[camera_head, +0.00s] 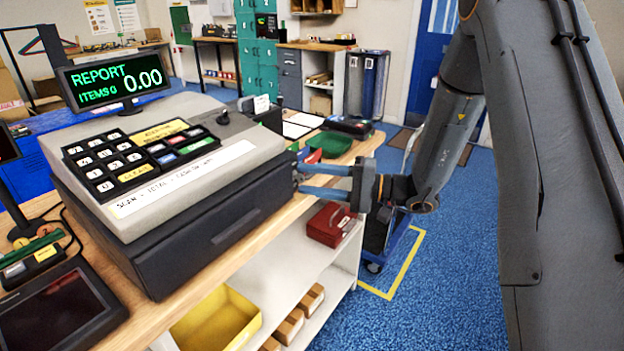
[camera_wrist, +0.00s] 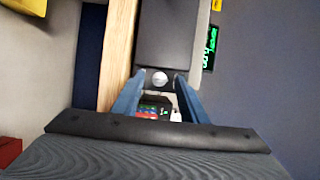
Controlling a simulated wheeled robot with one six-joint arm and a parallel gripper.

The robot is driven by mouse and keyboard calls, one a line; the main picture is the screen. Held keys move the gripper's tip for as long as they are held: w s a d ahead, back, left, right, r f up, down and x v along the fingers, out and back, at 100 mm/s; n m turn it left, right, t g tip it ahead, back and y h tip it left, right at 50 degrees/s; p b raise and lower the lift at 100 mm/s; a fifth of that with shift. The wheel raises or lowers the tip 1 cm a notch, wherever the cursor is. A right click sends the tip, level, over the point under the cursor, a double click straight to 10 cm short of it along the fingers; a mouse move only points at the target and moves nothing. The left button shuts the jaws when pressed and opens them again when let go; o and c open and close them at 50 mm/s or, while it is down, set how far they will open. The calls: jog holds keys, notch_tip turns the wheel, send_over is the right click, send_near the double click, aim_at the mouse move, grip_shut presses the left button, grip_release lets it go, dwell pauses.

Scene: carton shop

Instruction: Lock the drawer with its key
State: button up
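The black cash drawer (camera_head: 225,235) forms the base under the grey cash register (camera_head: 185,160) and looks closed. In the wrist view its dark body (camera_wrist: 170,35) fills the top centre. My gripper (camera_head: 302,179) reaches in from the right, its two blue fingers pointing at the drawer's right-hand end. In the wrist view my gripper (camera_wrist: 162,76) has its fingertips apart on either side of a small round silver piece (camera_wrist: 160,78) at that end. I cannot tell whether this piece is the key's head or the lock face. The fingers do not visibly pinch it.
The wooden counter (camera_head: 160,315) runs beneath the register. A green tray (camera_head: 330,143) and a card terminal (camera_head: 348,126) lie behind the fingers. A red box (camera_head: 331,224) and a yellow bin (camera_head: 217,322) sit on the shelf below. Blue floor lies open to the right.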

grip_shut()
jog(key=shift+f+m+y+b, duration=0.3)
jog(key=shift+m+b, duration=0.3)
jog(key=shift+m, duration=0.3)
jog(key=shift+r+m+t+y, duration=0.1)
jog(key=shift+m+t+y, duration=0.3)
jog(key=shift+m, duration=0.9)
grip_release()
jog(key=shift+b, duration=0.3)
jog(key=b+v, duration=0.1)
jog(key=v, duration=0.6)
jog(key=shift+d+b, duration=0.4)
jog(key=shift+s, duration=0.15)
